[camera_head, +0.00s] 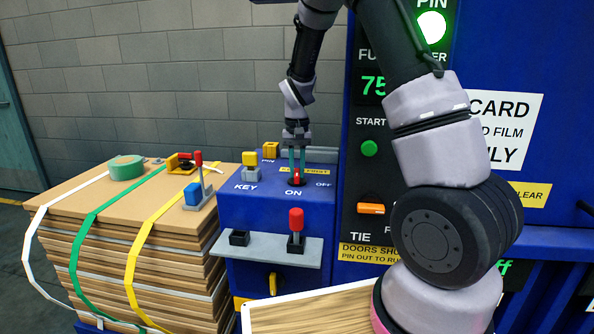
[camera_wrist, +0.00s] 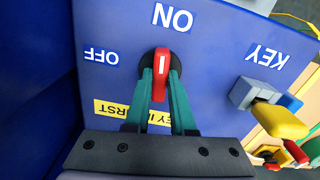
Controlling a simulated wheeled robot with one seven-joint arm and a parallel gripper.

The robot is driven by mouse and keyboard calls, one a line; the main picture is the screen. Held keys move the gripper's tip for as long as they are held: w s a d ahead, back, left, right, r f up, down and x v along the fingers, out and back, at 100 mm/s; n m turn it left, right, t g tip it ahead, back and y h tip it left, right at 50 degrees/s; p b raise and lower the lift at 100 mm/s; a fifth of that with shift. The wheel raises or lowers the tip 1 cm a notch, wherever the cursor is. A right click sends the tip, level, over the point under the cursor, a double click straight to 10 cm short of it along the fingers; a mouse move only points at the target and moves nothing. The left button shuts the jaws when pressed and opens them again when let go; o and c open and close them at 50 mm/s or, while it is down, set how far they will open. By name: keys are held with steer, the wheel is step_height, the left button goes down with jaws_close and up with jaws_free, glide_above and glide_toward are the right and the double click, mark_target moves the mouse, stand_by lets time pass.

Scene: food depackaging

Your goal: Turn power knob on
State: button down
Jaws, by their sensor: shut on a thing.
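The red power knob (camera_wrist: 162,70) sits on the blue panel and has a white line. Its line runs up and down in the wrist view, pointing toward the ON label (camera_wrist: 172,18). The OFF label (camera_wrist: 101,55) is to its left there. In the head view the knob (camera_head: 297,178) is partly hidden by my fingers. My gripper (camera_wrist: 162,90) is shut on the knob, with one teal finger on each side. A yellow key (camera_head: 249,158) stands in a grey block by the KEY label, left of the knob.
A small shelf (camera_head: 262,246) below the panel carries a red-topped lever (camera_head: 296,222). Strapped cardboard (camera_head: 125,196) is stacked at the left, with a green tape roll on it. A taller blue cabinet with a START button (camera_head: 369,148) rises at the right.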

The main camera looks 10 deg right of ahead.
mark_target(297, 172)
steer(key=shift+m, duration=0.7)
steer(key=shift+w, duration=0.1)
steer(key=c, duration=0.8)
jaws_free()
steer(key=shift+o, duration=0.2)
steer(key=shift+r, duration=0.15)
step_height(297, 172, up, 10)
steer(key=shift+r, duration=0.25)
